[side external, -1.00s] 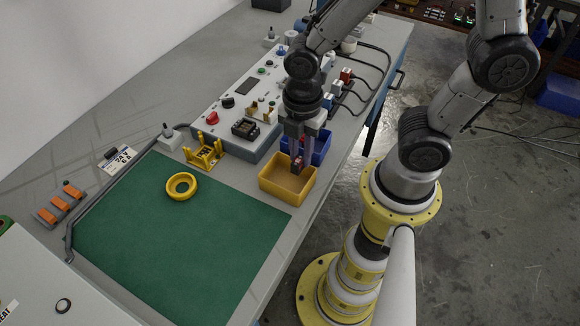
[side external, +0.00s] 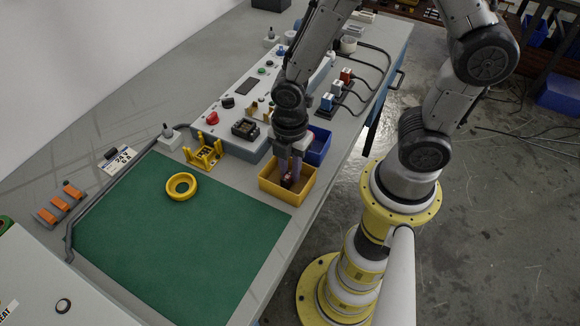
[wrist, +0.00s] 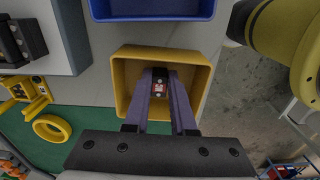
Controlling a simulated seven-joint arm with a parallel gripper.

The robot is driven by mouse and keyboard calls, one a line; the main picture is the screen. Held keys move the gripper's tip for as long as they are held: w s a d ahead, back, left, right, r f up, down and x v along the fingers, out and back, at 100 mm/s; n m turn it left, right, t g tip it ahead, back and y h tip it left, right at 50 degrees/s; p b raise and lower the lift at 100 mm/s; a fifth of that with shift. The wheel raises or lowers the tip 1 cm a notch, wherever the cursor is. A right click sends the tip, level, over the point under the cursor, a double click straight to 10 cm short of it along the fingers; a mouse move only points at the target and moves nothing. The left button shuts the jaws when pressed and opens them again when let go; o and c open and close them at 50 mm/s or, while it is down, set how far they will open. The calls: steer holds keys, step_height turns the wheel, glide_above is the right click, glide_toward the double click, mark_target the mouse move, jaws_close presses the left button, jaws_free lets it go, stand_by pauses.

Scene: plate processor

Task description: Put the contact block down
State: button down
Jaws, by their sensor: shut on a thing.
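The contact block (wrist: 159,87) is a small dark piece with a red and white face. My gripper (side external: 289,180) is shut on it, with one finger on each side in the wrist view. In the side view my gripper points down into the yellow bin (side external: 269,194), and the block is between the fingertips, within the bin's walls. The yellow bin also shows in the wrist view (wrist: 122,75), with its floor bare around the block. I cannot tell whether the block touches the floor.
A blue bin (side external: 321,146) stands right behind the yellow bin. A grey control panel (side external: 236,110) with buttons lies beyond. A green mat (side external: 170,240) with a yellow ring (side external: 181,186) and a yellow fixture (side external: 203,153) are to the left. The table edge is close on the right.

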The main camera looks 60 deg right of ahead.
steer(key=c, duration=0.7)
jaws_free()
steer(key=shift+c, duration=0.2)
steer(key=shift+r, duration=0.1)
step_height(320, 180, up, 12)
step_height(320, 180, up, 6)
steer(key=m+t, duration=0.3)
steer(key=m, duration=0.5)
glide_above(290, 173)
steer(key=s+d, duration=0.3)
steer(key=d, duration=0.1)
steer(key=s+d+r+m+t, duration=0.2)
steer(key=s+r+m, duration=0.1)
steer(key=m, duration=0.6)
steer(key=shift+s+d+r+m+t, duration=0.15)
steer(key=shift+s+r+m+t, duration=0.2)
steer(key=shift+r, duration=0.25)
